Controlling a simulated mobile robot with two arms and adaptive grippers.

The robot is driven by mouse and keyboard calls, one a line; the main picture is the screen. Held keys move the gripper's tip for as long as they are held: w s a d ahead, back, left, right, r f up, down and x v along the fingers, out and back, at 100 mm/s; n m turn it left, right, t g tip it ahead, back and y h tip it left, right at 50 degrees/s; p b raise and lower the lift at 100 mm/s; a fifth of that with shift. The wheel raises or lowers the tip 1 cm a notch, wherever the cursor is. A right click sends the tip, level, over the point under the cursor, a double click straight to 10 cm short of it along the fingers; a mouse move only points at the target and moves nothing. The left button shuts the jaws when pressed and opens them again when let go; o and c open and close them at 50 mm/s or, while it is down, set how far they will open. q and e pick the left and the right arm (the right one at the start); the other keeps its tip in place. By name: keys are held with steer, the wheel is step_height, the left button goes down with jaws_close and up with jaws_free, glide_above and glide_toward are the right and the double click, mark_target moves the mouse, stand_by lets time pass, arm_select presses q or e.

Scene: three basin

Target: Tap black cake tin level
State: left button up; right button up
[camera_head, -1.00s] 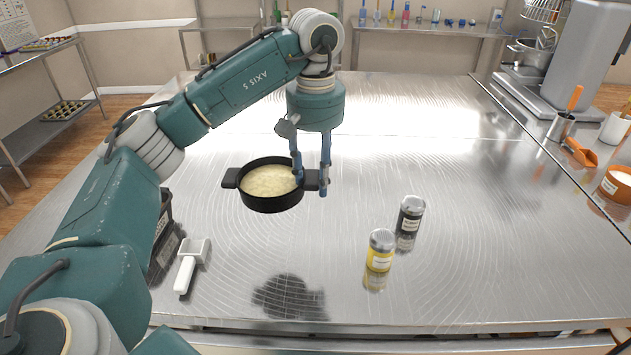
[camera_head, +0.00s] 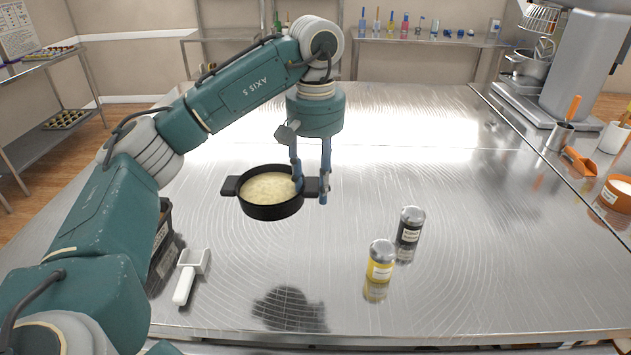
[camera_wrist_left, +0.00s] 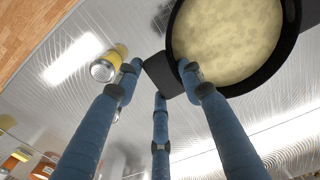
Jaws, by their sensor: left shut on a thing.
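The black cake tin (camera_head: 272,211) is round with two side handles and holds pale, lumpy batter (camera_head: 270,188). My left gripper (camera_head: 311,198) is shut on the tin's right handle, fingers pointing down. The tin looks raised above the steel table, with a dark reflection (camera_head: 288,309) well below it, and looks about level. In the left wrist view the tin (camera_wrist_left: 285,70) fills the upper right, and the handle (camera_wrist_left: 163,75) lies between the blue fingers. My right gripper is not in view.
A yellow-labelled jar (camera_head: 380,262) and a dark-labelled jar (camera_head: 410,226) stand right of the tin on the table (camera_head: 480,280). An orange scoop (camera_head: 579,162) and a mixer (camera_head: 590,60) are at the right. The middle back is clear.

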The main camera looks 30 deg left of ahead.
arm_select(q)
steer(key=shift+f, duration=0.1)
steer(key=shift+f+b, duration=0.45)
steer(key=shift+f, duration=0.15)
steer(key=shift+c, duration=0.2)
steer(key=shift+f+b, duration=4.7)
steer(key=shift+f, duration=3.15)
step_height(320, 180, down, 3)
steer(key=shift+s+f+b, duration=0.1)
steer(key=shift+b, duration=1)
steer(key=shift+a+f, duration=0.15)
steer(key=shift+c, duration=0.5)
jaws_close()
